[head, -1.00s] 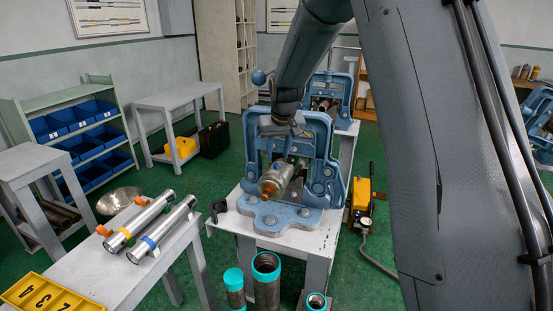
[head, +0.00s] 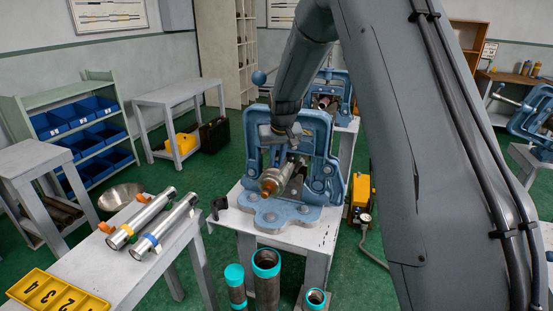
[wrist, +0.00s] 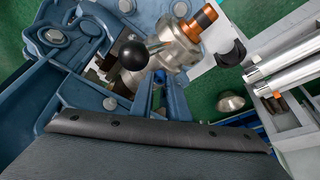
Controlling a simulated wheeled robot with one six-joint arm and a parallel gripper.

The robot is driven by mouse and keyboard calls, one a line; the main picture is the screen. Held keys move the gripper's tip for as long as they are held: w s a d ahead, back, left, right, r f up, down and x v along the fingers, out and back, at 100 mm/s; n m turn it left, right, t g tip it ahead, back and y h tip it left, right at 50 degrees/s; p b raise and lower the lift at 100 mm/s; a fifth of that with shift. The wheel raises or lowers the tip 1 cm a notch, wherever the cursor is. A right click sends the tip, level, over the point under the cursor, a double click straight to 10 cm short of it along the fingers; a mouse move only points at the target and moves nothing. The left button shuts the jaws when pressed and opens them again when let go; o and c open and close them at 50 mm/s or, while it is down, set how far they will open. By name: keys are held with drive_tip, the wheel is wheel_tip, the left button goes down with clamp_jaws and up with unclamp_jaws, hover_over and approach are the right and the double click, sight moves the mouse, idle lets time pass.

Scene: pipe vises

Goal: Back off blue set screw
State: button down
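A blue pipe vise (head: 327,150) stands on a pale bench. It holds a metal fitting (head: 270,183) with an orange-copper end, which also shows in the wrist view (wrist: 180,42). My gripper (head: 286,138) is at the upper middle of the vise frame, above and behind the fitting. In the wrist view a black ball knob (wrist: 133,55) is just ahead of my dark palm. Two silver tubes lie on the left table, one with a blue band (head: 151,243) and one with a yellow band (head: 126,231).
A numbered yellow tray (head: 60,300) is on the left table. Teal-ended pipes (head: 266,285) stand in front of the vise bench. A yellow pump unit (head: 361,190) is right of it. More blue vises stand behind (head: 340,82) and at far right (head: 538,118). Green floor lies between benches.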

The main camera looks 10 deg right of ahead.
drive_tip(key=shift+n+y+b, duration=0.3)
drive_tip(key=shift+n+b, duration=0.3)
drive_tip(key=shift+n, duration=0.1)
drive_tip(key=c, duration=1.7)
unclamp_jaws()
drive_tip(key=shift+r, duration=0.1)
drive_tip(key=shift+b+v, duration=1.15)
drive_tip(key=shift+v, duration=2.7)
